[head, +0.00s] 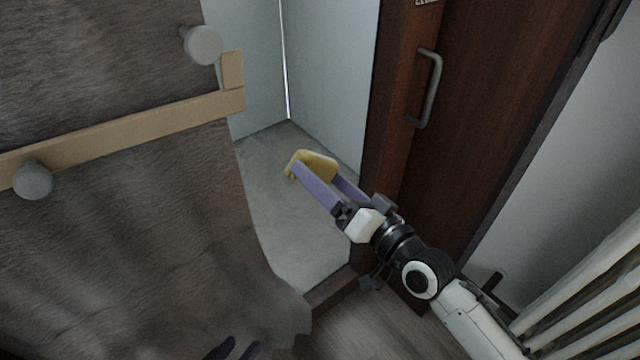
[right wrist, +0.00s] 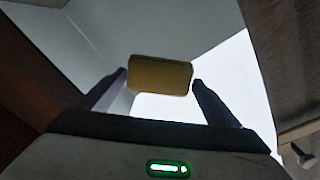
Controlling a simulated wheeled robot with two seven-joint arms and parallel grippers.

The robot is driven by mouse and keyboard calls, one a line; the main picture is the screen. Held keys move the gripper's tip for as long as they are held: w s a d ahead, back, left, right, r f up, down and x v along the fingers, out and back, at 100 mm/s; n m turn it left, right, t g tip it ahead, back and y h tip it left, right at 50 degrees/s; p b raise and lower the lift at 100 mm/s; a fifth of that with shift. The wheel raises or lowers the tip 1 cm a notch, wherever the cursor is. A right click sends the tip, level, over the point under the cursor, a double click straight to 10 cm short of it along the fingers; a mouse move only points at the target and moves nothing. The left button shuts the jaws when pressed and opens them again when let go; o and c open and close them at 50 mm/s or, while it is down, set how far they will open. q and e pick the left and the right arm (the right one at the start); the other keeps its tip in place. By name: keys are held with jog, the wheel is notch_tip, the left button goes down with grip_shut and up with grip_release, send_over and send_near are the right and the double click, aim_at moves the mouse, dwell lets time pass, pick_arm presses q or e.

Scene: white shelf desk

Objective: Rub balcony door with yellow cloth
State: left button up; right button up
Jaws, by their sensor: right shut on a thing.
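The yellow cloth (head: 318,164) is held at the fingertips of my right gripper (head: 316,178), which is shut on it. In the right wrist view, the cloth (right wrist: 160,75) spans between the two fingers as a block. The brown wooden balcony door (head: 475,120) with a grey handle (head: 432,90) stands to the right of the gripper. The cloth is over the pale floor of the opening, left of the door, and appears apart from it. My left gripper (head: 234,349) shows only its dark fingertips at the bottom edge, spaced apart and empty.
A grey furry surface with a wooden bar (head: 130,126) and round knobs (head: 203,45) fills the left side. A white radiator (head: 590,295) stands at the lower right. The pale floor (head: 290,215) in the opening is clear.

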jog(key=shift+w+d+f+b, duration=0.1)
jog(key=shift+w+d+b, duration=0.3)
jog(key=shift+w+d, duration=0.4)
jog(key=shift+d, duration=0.2)
jog(key=shift+w+r, duration=0.1)
jog(key=shift+r, duration=0.1)
jog(key=shift+c, duration=0.3)
jog(key=shift+s+a+p, duration=0.3)
jog(key=shift+a+p, duration=0.2)
jog(key=shift+s+a+p, duration=0.45)
jog(key=shift+a+p, duration=0.05)
jog(key=shift+a, duration=0.15)
jog(key=shift+s+a+p, duration=0.45)
jog(key=shift+a, duration=0.15)
jog(key=s+a+p, duration=0.2)
jog(key=shift+s+a, duration=0.1)
jog(key=shift+a, duration=0.25)
jog(key=shift+d, duration=0.15)
